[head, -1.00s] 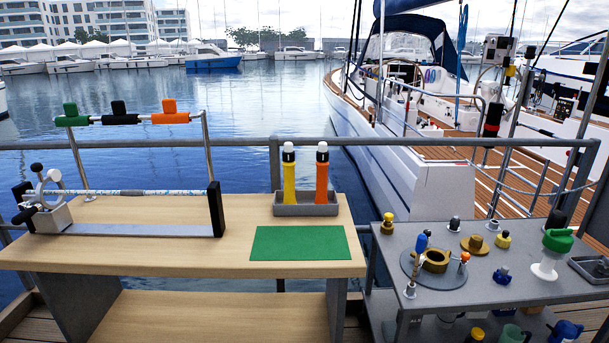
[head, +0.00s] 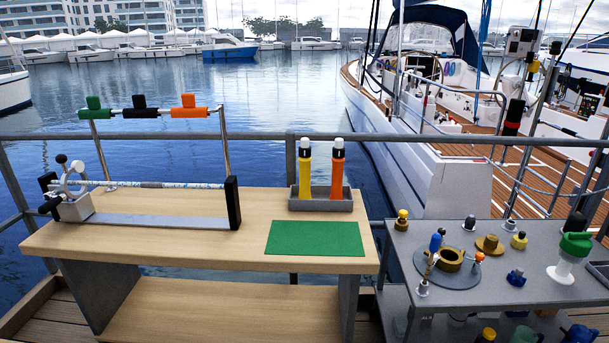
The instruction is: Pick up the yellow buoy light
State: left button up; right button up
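The yellow buoy light (head: 304,170) stands upright in the left part of a grey tray (head: 320,204) on the wooden table. It has a white top and a dark band below it. An orange buoy light (head: 337,170) of the same shape stands just to its right in the same tray. The lower ends of both are hidden by the tray's front wall. Neither of my grippers shows in the head view.
A green mat (head: 315,239) lies in front of the tray on the wooden table (head: 190,250). A rope fixture (head: 150,213) fills the table's left side. A grey table (head: 480,290) with several fittings stands at the right. A metal railing (head: 250,137) runs behind.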

aim_at(304, 193)
jog(key=u, duration=0.2)
jog(key=i, duration=1.05)
jog(key=u, duration=0.05)
